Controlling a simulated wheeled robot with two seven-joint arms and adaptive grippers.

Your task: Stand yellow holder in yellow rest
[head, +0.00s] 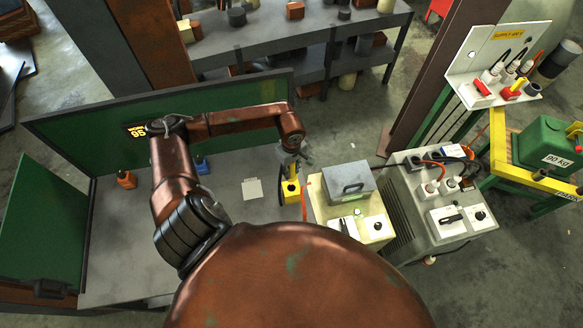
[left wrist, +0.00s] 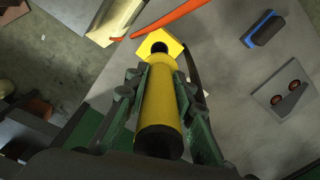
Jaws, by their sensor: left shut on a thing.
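The yellow holder (left wrist: 160,105) is a yellow cylinder with a dark near end. My left gripper (head: 293,150) is shut on it, with one finger on each side in the left wrist view (left wrist: 158,100). The yellow rest (head: 291,192) is a small yellow block on the grey bench. In the left wrist view, the rest (left wrist: 175,46) shows a dark round hole just past the holder's far end. In the head view the holder (head: 291,172) is directly above the rest. I cannot tell whether its lower end touches or enters the hole. My right gripper is not in view.
On the bench (head: 225,210) are an orange block (head: 126,179), a blue block (head: 202,166) and a pale plate (head: 252,189). An orange-red rod (left wrist: 180,15) lies close beside the rest. A pale cabinet with a grey box (head: 345,180) stands just right. Green panels border the bench.

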